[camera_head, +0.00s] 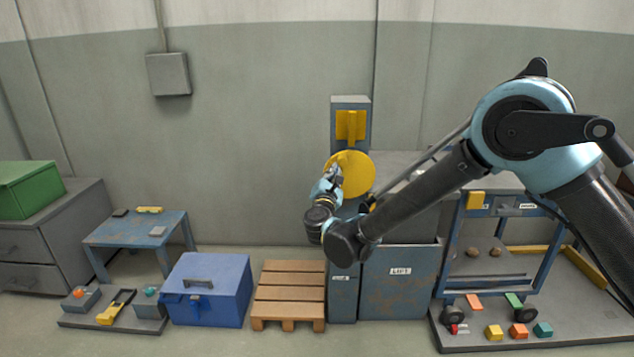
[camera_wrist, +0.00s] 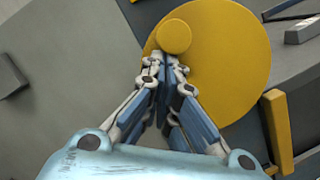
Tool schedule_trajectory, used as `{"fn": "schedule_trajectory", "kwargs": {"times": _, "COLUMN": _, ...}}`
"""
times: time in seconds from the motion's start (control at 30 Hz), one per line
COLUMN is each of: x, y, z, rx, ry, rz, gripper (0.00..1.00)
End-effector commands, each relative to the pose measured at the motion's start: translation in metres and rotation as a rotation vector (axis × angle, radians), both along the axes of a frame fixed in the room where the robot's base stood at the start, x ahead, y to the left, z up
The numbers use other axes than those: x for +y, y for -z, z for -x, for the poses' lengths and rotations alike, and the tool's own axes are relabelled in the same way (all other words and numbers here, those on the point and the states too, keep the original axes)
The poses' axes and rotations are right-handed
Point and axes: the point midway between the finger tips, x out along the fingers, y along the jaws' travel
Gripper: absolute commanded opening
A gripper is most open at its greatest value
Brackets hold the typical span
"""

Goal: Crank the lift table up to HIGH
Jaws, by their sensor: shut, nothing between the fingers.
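The lift table (camera_head: 408,290) is a blue-grey box with a LIFT label, standing against the wall right of centre. Its crank is a yellow disc (camera_head: 360,172) on the upper left, also large in the wrist view (camera_wrist: 235,75). A round yellow knob (camera_wrist: 174,34) sits near the disc's rim. My gripper (camera_head: 335,172) is at the disc's left side, and its fingers are closed together. In the wrist view, the fingertips (camera_wrist: 165,62) lie just below the knob; I cannot tell whether they touch it. A yellow marker (camera_head: 350,125) shows on the grey post above the disc.
A wooden pallet (camera_head: 289,293) and a blue toolbox (camera_head: 207,290) stand left of the lift. A small blue table (camera_head: 135,228) is farther left. A wheeled blue cart (camera_head: 484,270) is right, with several coloured blocks on the floor platform (camera_head: 590,325). My arm hides part of the lift's top.

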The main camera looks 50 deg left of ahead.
Motion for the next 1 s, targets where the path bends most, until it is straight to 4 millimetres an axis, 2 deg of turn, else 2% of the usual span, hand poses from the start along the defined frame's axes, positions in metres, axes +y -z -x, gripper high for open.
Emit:
{"fn": "schedule_trajectory", "kwargs": {"times": 0.4, "x": -0.008, "y": -0.018, "z": -0.011, "rx": -0.004, "ry": 0.001, "rz": 0.001, "gripper": 0.00}}
{"fn": "schedule_trajectory", "kwargs": {"times": 1.0, "x": -0.013, "y": -0.023, "z": -0.017, "rx": -0.003, "ry": 0.003, "rz": 0.002, "gripper": 0.00}}
